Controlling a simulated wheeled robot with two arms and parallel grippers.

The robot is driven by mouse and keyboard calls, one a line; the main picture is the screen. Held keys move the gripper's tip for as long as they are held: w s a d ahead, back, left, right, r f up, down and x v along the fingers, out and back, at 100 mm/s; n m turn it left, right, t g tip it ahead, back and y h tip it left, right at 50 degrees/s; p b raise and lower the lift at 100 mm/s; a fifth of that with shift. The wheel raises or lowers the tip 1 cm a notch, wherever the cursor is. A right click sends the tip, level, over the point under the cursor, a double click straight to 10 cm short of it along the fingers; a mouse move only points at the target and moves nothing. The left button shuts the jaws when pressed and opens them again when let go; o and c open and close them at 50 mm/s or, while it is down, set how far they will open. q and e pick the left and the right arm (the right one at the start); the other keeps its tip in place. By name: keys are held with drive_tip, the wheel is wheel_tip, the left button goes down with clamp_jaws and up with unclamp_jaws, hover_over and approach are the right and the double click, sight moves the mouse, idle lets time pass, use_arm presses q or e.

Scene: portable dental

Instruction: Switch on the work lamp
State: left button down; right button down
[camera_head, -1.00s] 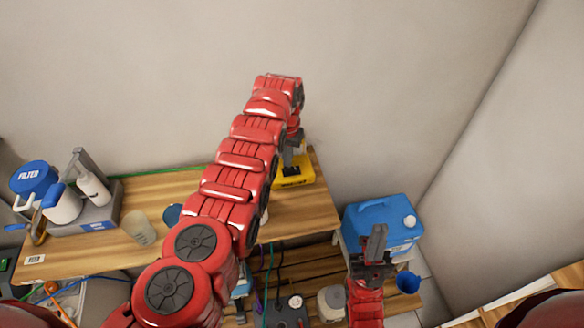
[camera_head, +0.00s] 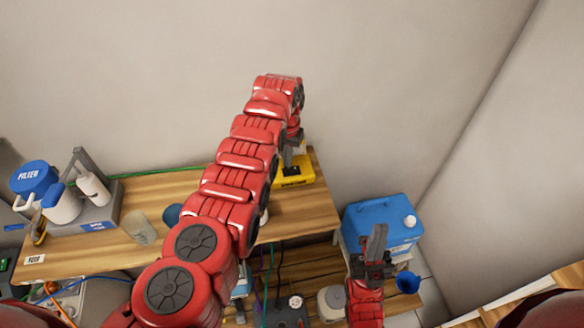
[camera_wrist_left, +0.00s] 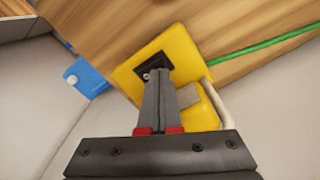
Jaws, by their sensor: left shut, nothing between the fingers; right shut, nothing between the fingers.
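The yellow work lamp (camera_head: 295,173) sits on the right end of the wooden bench, partly hidden by my left arm in the head view. In the left wrist view, the lamp (camera_wrist_left: 200,108) shows a black panel (camera_wrist_left: 153,70) with a small round silver part (camera_wrist_left: 147,76). My left gripper (camera_wrist_left: 163,82) is shut and empty, its fingertips over that panel; whether they touch it I cannot tell. It also shows in the head view (camera_head: 291,160). My right gripper (camera_head: 377,240) is shut and empty, pointing up in front of the blue container.
The wooden bench (camera_head: 300,215) has a filter unit (camera_head: 95,215) and a clear cup (camera_head: 139,228) on its left part. A blue container (camera_head: 382,222) stands right of the bench. A green cable (camera_wrist_left: 262,47) runs behind the lamp. A lower shelf holds several items.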

sight(288, 169)
use_arm(q)
drive_tip(key=shift+f+b, duration=0.85)
drive_tip(key=shift+f, duration=0.1)
idle(0.3)
drive_tip(key=shift+s+f, duration=0.1)
wheel_tip(288, 169, up, 2)
drive_tip(key=shift+r+p, duration=0.25)
drive_tip(key=shift+p, duration=0.8)
wheel_tip(288, 169, up, 2)
drive_tip(key=shift+r+p, duration=0.1)
drive_tip(key=shift+p, duration=0.5)
drive_tip(key=shift+r+p, duration=0.3)
drive_tip(key=shift+r, duration=0.9)
